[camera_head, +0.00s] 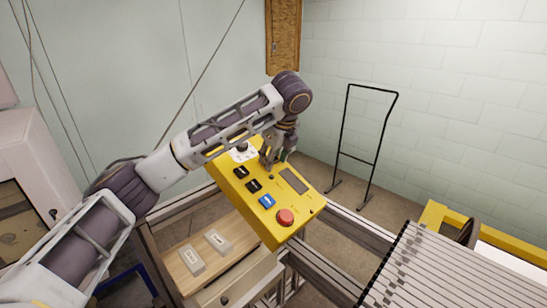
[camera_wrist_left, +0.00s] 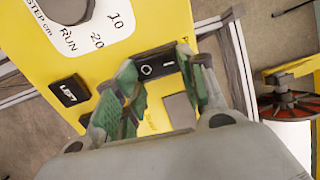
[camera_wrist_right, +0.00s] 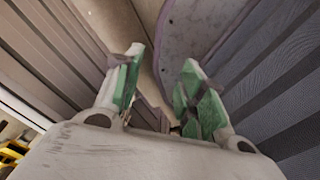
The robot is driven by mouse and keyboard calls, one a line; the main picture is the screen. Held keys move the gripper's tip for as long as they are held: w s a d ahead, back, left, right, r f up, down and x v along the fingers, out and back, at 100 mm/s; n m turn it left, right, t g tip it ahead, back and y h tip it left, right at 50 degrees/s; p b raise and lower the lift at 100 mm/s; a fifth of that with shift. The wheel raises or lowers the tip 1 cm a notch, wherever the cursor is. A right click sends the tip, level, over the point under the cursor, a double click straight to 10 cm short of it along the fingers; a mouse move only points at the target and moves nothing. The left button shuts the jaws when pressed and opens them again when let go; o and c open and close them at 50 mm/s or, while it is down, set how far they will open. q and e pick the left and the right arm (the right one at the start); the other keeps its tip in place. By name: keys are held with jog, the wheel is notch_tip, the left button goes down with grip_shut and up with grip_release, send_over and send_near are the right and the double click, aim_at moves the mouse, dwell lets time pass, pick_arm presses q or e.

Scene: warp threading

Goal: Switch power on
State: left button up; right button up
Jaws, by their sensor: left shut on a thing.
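The yellow control box (camera_head: 264,224) stands tilted in the middle of the head view. My left gripper (camera_head: 267,163) reaches down onto its upper part. In the left wrist view the black power switch (camera_wrist_left: 158,68), marked O and I, lies between the green-padded fingers of my left gripper (camera_wrist_left: 162,72), which is shut on it. The finger contacts on the switch's sides are partly hidden. My right gripper (camera_wrist_right: 162,76) shows only in its own wrist view; its fingers are apart with nothing between them.
The box also bears a red button (camera_head: 285,217), a blue button (camera_head: 267,201), black buttons (camera_head: 240,172) and a grey screen (camera_head: 294,180). A wooden shelf (camera_head: 233,248) lies below left. A black frame stand (camera_head: 364,161) stands behind. Slatted bars (camera_head: 425,270) are at right.

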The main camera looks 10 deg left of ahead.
pick_arm(q)
jog(key=shift+w+d+g+y, duration=0.15)
jog(key=shift+g+y, duration=0.25)
jog(key=shift+g, duration=0.2)
dwell(0.3)
jog(key=o, duration=1)
jog(key=shift+r, duration=0.15)
jog(key=v, duration=1.1)
jog(key=shift+d+r, duration=0.15)
jog(key=shift+r, duration=0.15)
